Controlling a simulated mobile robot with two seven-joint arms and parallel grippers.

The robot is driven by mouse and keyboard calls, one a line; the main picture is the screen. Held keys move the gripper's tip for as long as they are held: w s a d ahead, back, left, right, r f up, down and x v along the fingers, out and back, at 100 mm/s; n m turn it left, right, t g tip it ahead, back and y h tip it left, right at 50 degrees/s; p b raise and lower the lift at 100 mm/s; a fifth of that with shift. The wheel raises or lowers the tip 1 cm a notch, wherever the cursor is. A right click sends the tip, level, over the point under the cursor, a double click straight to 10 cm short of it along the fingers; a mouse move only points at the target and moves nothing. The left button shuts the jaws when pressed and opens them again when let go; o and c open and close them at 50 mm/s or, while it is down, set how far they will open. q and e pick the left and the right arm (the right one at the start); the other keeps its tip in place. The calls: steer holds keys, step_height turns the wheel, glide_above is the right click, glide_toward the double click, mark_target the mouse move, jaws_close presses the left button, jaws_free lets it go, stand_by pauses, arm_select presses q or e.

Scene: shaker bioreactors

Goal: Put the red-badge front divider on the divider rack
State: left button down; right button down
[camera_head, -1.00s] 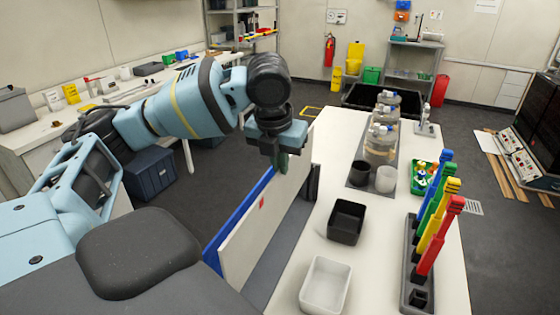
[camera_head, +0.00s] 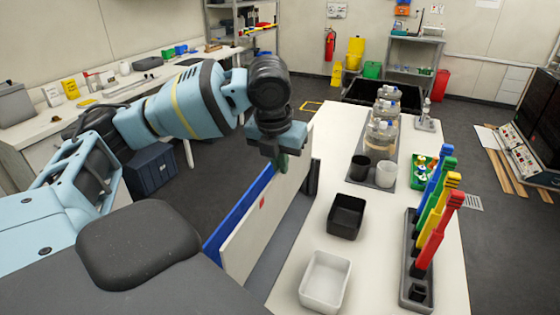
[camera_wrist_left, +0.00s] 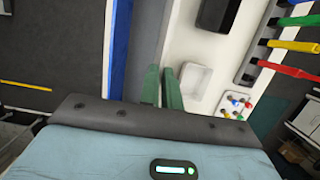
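The front divider (camera_head: 247,228) is a pale upright panel with a small red badge (camera_head: 262,203) on its face, left of the white table. My left gripper (camera_head: 281,163) is at its top edge, pointing down. Its green fingers, also in the left wrist view (camera_wrist_left: 162,88), are close together. The divider keeps its place in the fingers while the scene shifts, so they appear shut on it; the grip itself is mostly hidden. I cannot pick out the divider rack with certainty. My right gripper is not in view.
A blue upright surface (camera_head: 240,208) runs just left of the divider. The white table (camera_head: 385,240) holds a black bin (camera_head: 345,215), a white bin (camera_head: 325,280), flasks and a dark holder (camera_head: 417,288) with coloured handles. Dark floor is clear beyond the divider.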

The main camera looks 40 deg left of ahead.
mark_target(276, 174)
arm_select(q)
steer(key=shift+x, duration=0.85)
stand_by(0.3)
steer(key=shift+s+f, duration=0.2)
steer(key=shift+f, duration=0.2)
steer(key=shift+s+d+f+x, duration=0.1)
steer(key=shift+s+x, duration=0.15)
steer(key=shift+x, duration=0.95)
steer(key=shift+s+d+f+x, duration=0.1)
steer(key=shift+s+x, duration=0.2)
steer(key=shift+x, duration=0.9)
steer(key=shift+s+d+x, duration=0.1)
steer(key=shift+s+x, duration=0.15)
steer(key=shift+x, duration=0.95)
stand_by(1.3)
steer(key=c, duration=2.1)
jaws_free()
steer(key=o, duration=0.6)
steer(key=shift+c, duration=0.2)
steer(key=shift+v, duration=3.85)
